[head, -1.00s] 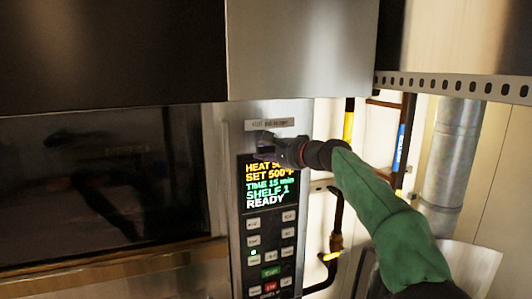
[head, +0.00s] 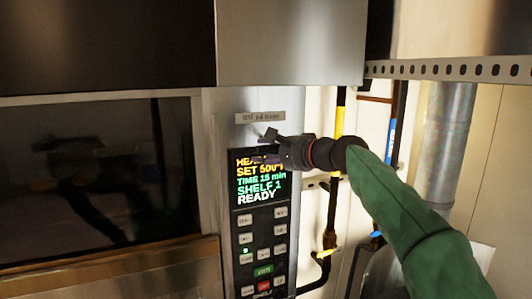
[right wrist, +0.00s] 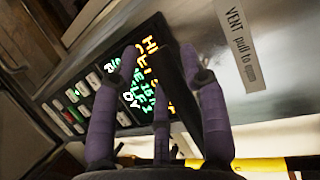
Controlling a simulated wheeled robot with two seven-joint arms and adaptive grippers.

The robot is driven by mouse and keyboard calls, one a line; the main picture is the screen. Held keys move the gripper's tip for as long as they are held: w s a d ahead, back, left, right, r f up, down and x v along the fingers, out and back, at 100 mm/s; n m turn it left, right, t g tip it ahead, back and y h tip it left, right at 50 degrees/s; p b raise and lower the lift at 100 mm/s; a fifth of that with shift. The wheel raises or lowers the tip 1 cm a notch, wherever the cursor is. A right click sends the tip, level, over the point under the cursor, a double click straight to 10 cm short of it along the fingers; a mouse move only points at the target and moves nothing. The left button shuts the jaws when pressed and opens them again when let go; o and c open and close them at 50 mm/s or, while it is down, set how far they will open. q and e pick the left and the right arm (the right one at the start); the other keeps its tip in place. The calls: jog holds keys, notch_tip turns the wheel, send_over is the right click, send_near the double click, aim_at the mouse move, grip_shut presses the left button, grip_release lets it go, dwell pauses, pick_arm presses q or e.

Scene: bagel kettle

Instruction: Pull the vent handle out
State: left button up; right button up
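The vent label (right wrist: 240,45), reading "VENT pull to open", is on the steel panel in the right wrist view. It also shows above the display in the head view (head: 260,118). A dark bar that looks like the vent handle (right wrist: 178,85) runs between the fingers of my right gripper (right wrist: 160,65), nearer the right-hand finger. The purple fingers are spread, with a gap on the left side of the bar. In the head view my right gripper (head: 268,145) is in front of the panel, just below the label, and hides most of the handle. My left gripper is out of view.
The lit display (head: 260,180) and several buttons (head: 263,250) lie just below my right gripper. A dark oven window (head: 95,180) is at left and a steel hood (head: 290,45) above. Yellow and black pipes (head: 336,140) and a metal duct (head: 448,145) stand at right.

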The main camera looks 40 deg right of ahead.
jog(key=shift+s+r, duration=0.15)
jog(key=shift+s, duration=0.05)
jog(key=shift+d, duration=0.1)
jog(key=a+v, duration=0.1)
jog(key=v, duration=1.1)
jog(key=shift+d, duration=0.35)
